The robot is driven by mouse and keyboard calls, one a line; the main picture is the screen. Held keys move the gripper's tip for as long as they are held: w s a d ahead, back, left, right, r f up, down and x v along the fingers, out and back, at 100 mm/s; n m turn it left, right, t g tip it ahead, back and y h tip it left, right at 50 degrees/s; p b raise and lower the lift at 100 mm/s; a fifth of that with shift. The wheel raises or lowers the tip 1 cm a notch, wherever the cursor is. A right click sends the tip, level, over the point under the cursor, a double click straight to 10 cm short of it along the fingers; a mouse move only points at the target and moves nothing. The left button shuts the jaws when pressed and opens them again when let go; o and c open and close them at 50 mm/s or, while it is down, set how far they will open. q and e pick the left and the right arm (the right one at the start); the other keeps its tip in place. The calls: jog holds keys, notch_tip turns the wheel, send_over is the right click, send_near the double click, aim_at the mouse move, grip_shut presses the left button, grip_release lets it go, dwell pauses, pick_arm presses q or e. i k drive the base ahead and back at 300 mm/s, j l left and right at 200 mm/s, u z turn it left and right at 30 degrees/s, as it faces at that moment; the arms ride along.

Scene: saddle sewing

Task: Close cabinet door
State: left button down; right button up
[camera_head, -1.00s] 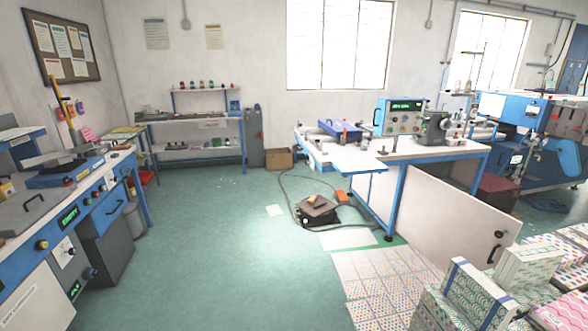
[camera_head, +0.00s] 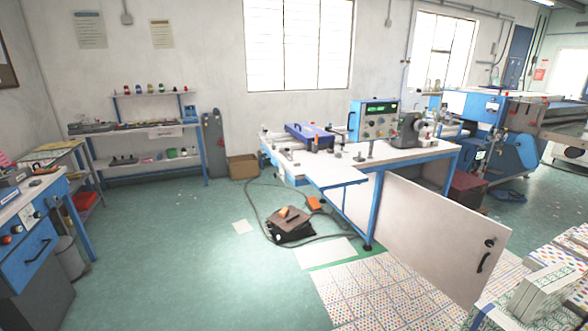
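A large white cabinet door (camera_head: 430,225) stands swung open under the blue-framed workbench (camera_head: 330,172), reaching out toward the right front. It has a dark handle (camera_head: 484,262) and a round black lock (camera_head: 490,242) near its free right edge. The inside of the cabinet is mostly hidden behind the door. Neither of my grippers is in view.
A foot pedal (camera_head: 290,226) with cables lies on the floor left of the bench. Stacked patterned boxes (camera_head: 548,293) stand at the lower right, near the door's free edge. A blue workbench (camera_head: 30,232) is at the left.

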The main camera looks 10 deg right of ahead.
aim_at(442, 240)
jog(key=i+z, duration=0.3)
jog(key=z, duration=0.15)
jog(key=i+z, duration=0.3)
jog(key=z, duration=0.15)
jog(key=i+z, duration=0.55)
jog(key=z, duration=0.25)
jog(key=j, duration=0.5)
jog(key=i+j, duration=0.2)
jog(key=j, duration=0.2)
jog(key=i+j, duration=0.2)
jog(key=j, duration=0.2)
jog(key=i+j, duration=0.1)
jog(key=i, duration=0.6)
